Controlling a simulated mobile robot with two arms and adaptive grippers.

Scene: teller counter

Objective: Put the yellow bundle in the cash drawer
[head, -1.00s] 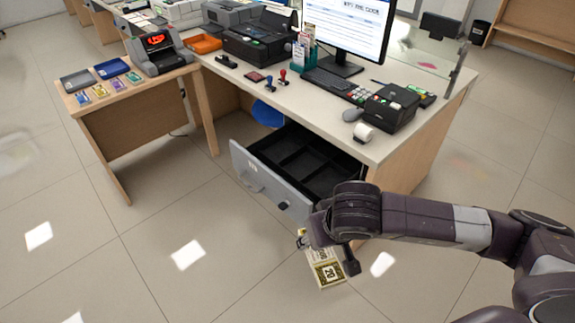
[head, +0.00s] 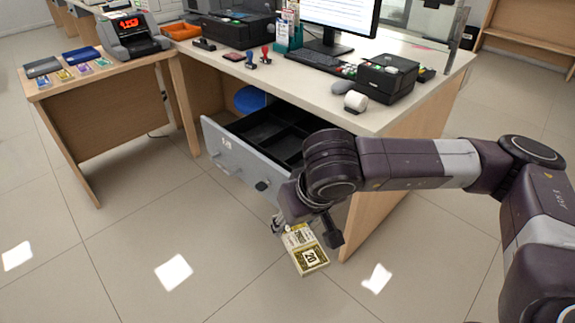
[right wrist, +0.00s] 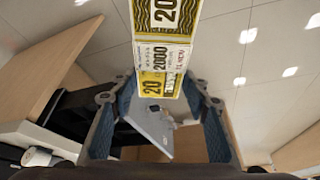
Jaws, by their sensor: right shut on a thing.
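The yellow bundle (head: 309,257) is a strapped stack of notes marked 20. My right gripper (head: 302,228) is shut on it and holds it in the air, in front of and below the open cash drawer. In the right wrist view the bundle (right wrist: 165,50) is between the two fingers (right wrist: 160,95) and sticks out past them. The cash drawer (head: 240,155) is pulled out under the counter, with a grey front and black compartments. My right arm hides its right part. My left gripper is not in view.
A side table (head: 100,85) at the left holds several coloured bundles, trays and a note counter (head: 133,38). The floor in front is clear.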

